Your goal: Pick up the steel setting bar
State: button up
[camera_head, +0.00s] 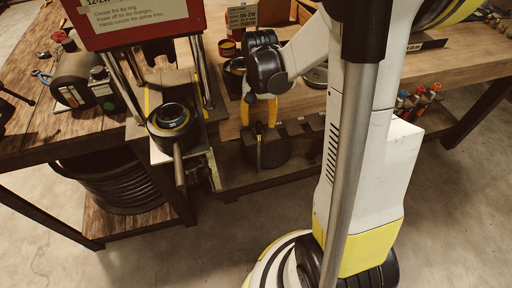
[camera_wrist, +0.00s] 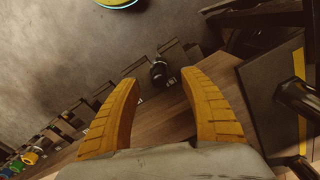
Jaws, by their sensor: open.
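My gripper (camera_head: 260,122) hangs at the front edge of the bench, its two yellow fingers pointing down and apart. In the wrist view the gripper (camera_wrist: 160,78) is open with nothing held between its fingers. A thin upright dark rod (camera_head: 259,150) stands just below the fingertips in the head view; I take it for the steel setting bar, but cannot be certain. Its black rounded end (camera_wrist: 158,72) shows beyond and between the fingertips in the wrist view. The rest of the rod is hidden there.
The red-topped crimper (camera_head: 135,22) stands to the left, with a black die marked 30 (camera_head: 172,118) in front. A black hose coil (camera_head: 118,185) lies on the lower shelf. Colour-handled tools (camera_head: 418,98) line the bench edge to the right.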

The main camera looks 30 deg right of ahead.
aim_at(259, 133)
notch_tip(259, 133, down, 6)
jog(key=b, duration=0.3)
jog(key=shift+s+a+r, duration=0.15)
jog(key=shift+r, duration=0.1)
grip_shut()
